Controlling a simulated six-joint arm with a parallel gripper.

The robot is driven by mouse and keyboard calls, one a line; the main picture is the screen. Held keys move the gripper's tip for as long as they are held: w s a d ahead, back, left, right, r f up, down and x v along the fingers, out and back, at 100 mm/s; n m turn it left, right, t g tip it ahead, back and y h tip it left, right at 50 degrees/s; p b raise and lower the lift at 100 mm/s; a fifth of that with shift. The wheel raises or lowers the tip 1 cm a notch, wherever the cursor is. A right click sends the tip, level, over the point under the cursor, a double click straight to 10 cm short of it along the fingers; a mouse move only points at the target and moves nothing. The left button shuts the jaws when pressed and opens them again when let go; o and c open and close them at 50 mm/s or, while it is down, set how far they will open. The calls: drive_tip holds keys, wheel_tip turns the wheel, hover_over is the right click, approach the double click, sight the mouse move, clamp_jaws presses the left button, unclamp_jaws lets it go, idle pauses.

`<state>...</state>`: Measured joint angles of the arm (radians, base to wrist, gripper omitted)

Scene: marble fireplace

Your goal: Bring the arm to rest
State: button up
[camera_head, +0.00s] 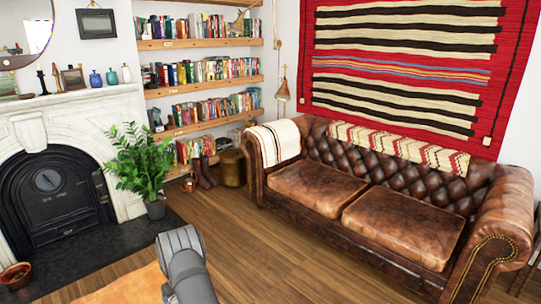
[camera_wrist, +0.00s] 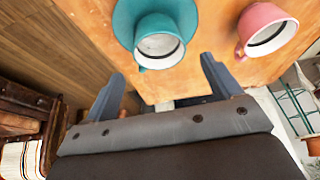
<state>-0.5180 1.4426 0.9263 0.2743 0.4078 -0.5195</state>
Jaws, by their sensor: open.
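My gripper (camera_wrist: 163,85) shows in the wrist view with its two fingers wide apart and nothing between them. A teal cup (camera_wrist: 147,28) is just beyond the fingertips, near the top middle. A pink cup (camera_wrist: 262,17) is to its right, past the right finger. Both stand on an orange-brown wooden table top (camera_wrist: 228,45). I cannot tell the exact gap between the fingers and the teal cup. In the head view part of my arm (camera_head: 187,268) rises at the bottom middle, and my gripper does not show there.
In the head view a corner of the table (camera_head: 130,287) shows at the bottom. A brown leather sofa (camera_head: 370,205) stands right, a potted plant (camera_head: 145,160) and marble fireplace (camera_head: 75,110) left, bookshelves (camera_head: 205,85) behind. The wooden floor (camera_head: 235,240) between is clear.

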drive_tip(key=x, duration=0.6)
drive_tip(key=shift+w+a+f, duration=0.1)
drive_tip(key=shift+f, duration=0.15)
drive_tip(key=shift+r, duration=0.1)
drive_tip(key=v, duration=1.2)
drive_tip(key=x, duration=1.1)
drive_tip(key=shift+f, duration=0.4)
drive_tip(key=shift+w+a, duration=0.15)
wheel_tip(320, 180, up, 4)
drive_tip(key=shift+r, duration=0.15)
drive_tip(key=d+r, duration=0.7)
drive_tip(key=d, duration=0.5)
drive_tip(key=s+a+f+n, duration=0.2)
drive_tip(key=s+a+n, duration=0.1)
drive_tip(key=s+a, duration=1.8)
drive_tip(key=shift+s+f+g+y, duration=0.25)
drive_tip(key=shift+s+g+y, duration=0.05)
drive_tip(key=shift+g, duration=0.1)
